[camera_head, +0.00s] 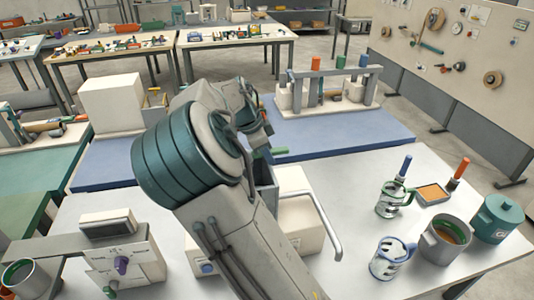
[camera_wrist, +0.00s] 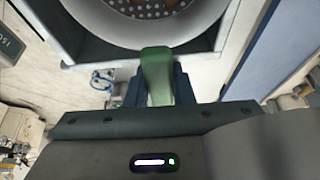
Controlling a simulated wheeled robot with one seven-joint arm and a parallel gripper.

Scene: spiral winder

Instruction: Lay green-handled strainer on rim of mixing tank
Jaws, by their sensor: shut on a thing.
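The strainer is a pale round bowl (camera_wrist: 105,22) with a perforated bottom at the top of the wrist view, partly cut off by the frame. Its green handle (camera_wrist: 156,68) points back towards me. My gripper (camera_wrist: 157,88) is shut on this handle, one dark finger on each side. The mixing tank (camera_wrist: 80,42) shows as a grey square-edged opening around and below the bowl. I cannot tell whether the bowl touches its rim. In the head view the tank (camera_head: 265,172) is mostly hidden behind my arm, and a bit of green handle (camera_head: 277,151) shows there.
A white machine body (camera_head: 300,230) with a curved bar (camera_head: 328,222) stands by the tank. Jars, a grey pot (camera_head: 445,240) and a teal lidded pot (camera_head: 497,218) stand at right. A scale (camera_head: 120,250) is at left. A blue-topped bench (camera_head: 340,138) lies behind.

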